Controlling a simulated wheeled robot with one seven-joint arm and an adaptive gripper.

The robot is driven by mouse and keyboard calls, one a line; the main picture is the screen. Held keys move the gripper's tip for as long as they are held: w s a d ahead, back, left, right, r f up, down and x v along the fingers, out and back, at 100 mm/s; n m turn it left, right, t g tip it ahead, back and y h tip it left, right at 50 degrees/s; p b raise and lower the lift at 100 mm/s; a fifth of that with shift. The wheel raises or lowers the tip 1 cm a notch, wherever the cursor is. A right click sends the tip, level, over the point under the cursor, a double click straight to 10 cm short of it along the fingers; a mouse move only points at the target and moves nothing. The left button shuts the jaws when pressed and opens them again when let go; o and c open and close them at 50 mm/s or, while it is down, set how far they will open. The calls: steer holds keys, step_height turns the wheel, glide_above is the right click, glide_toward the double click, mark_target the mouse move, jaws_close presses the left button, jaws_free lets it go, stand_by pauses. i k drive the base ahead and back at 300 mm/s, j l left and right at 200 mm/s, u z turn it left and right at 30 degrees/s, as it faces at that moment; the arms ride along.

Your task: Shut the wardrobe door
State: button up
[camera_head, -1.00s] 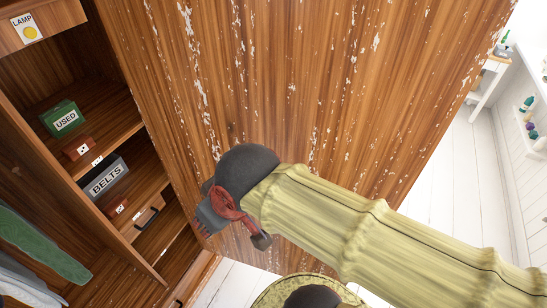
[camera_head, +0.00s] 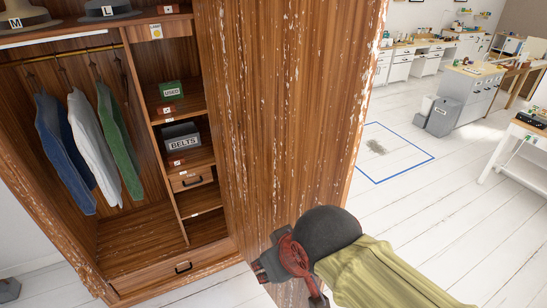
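The wardrobe door (camera_head: 285,110) is a tall brown wooden panel with chipped white paint, standing open on the right side of the wardrobe (camera_head: 70,240). The open front shows hanging clothes on the left and shelves on the right. My gripper (camera_head: 261,271), dark grey with red parts, is at the door's lower part, in front of its face. I cannot tell whether it touches the door. Its fingers are small and turned away, so their opening is unclear. My arm covers the door's lower right corner.
Inside are a green USED box (camera_head: 172,91), a grey BELTS box (camera_head: 182,138), hats on the top shelf and a closed bottom drawer (camera_head: 175,270). White floor with a blue outlined square (camera_head: 430,158) lies right of the door. A grey bin (camera_head: 442,117) and desks stand beyond.

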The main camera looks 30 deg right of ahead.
mark_target(288, 84)
steer(key=k+l+u, duration=0.1)
steer(key=l, duration=0.3)
steer(key=k+l+u, duration=0.15)
steer(key=l, duration=0.2)
steer(key=k+l+u, duration=0.1)
steer(key=l, duration=0.3)
steer(key=i+l+u, duration=0.15)
steer(key=l, duration=0.25)
steer(key=i+l+u, duration=0.15)
steer(key=l, duration=0.3)
steer(key=l+u, duration=0.15)
steer(key=l, duration=0.3)
steer(key=k+l, duration=0.25)
steer(key=k+u, duration=0.05)
